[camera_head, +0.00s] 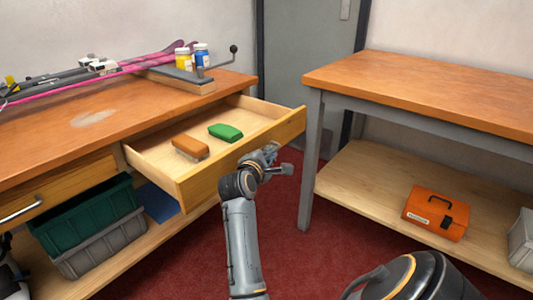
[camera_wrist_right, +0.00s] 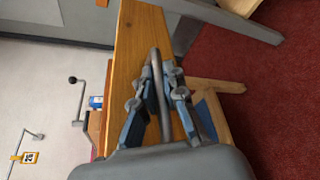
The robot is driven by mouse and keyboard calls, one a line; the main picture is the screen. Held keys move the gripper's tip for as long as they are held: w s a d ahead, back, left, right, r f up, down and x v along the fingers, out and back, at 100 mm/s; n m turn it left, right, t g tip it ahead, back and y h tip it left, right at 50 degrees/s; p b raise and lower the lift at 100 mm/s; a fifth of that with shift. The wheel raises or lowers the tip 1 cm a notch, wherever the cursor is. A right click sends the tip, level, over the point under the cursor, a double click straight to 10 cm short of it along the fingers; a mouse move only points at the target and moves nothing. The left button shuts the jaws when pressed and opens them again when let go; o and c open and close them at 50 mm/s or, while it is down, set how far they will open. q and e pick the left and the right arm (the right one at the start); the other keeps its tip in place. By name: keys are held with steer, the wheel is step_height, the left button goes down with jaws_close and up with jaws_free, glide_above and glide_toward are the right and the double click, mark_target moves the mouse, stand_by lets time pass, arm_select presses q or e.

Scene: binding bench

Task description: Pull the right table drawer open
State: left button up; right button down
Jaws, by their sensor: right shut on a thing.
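The right table drawer (camera_head: 243,157) stands pulled out from the bench in the head view. It holds an orange-brown brush (camera_head: 190,147) and a green brush (camera_head: 225,132). My right gripper (camera_head: 270,158) is at the outer side of the drawer front. In the right wrist view the wooden drawer front (camera_wrist_right: 143,40) shows behind the bar handle (camera_wrist_right: 159,85). The fingers of my right gripper (camera_wrist_right: 160,100) are shut around this handle. In the head view the handle is hidden behind my gripper. My left gripper is not in view.
A left drawer (camera_head: 60,190) is closed. Green and grey crates (camera_head: 85,220) stand on the bench's lower shelf. A second table (camera_head: 430,95) stands to the right, with an orange toolbox (camera_head: 436,213) on its shelf. Red floor lies free between the two.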

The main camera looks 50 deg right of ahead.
steer(key=shift+s, duration=0.15)
steer(key=c, duration=1.4)
jaws_free()
step_height(320, 180, up, 10)
steer(key=shift+a+f, duration=0.15)
steer(key=shift+f, duration=0.05)
steer(key=shift+r, duration=0.2)
